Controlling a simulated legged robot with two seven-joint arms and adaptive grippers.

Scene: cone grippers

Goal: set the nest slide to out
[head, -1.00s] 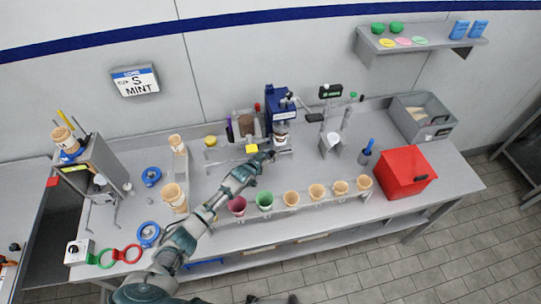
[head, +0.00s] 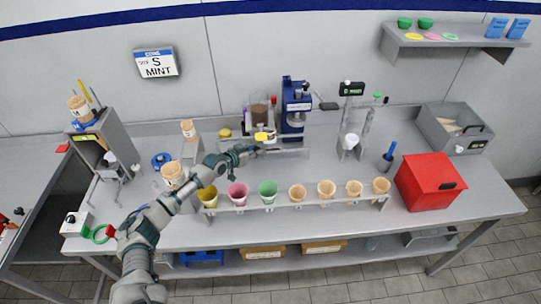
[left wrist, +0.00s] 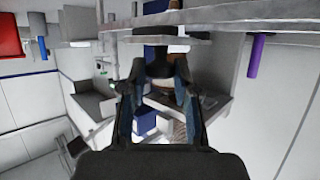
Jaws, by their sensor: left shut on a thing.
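The blue press (head: 296,105) stands at the back of the counter. A low grey rail (head: 285,151) runs along its foot, with a yellow piece (head: 262,136) at its left. The nest slide appears to be at this rail, but its handle and exact position are hidden by my fingers. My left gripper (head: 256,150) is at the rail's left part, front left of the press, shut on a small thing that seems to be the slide. My right gripper is out of view.
A rack of several coloured and tan cups (head: 298,204) stands in front of my left gripper. A red box (head: 429,181) is at the right. A cone stack (head: 173,174) stands close to my left forearm. The counter between press and rack is mostly clear.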

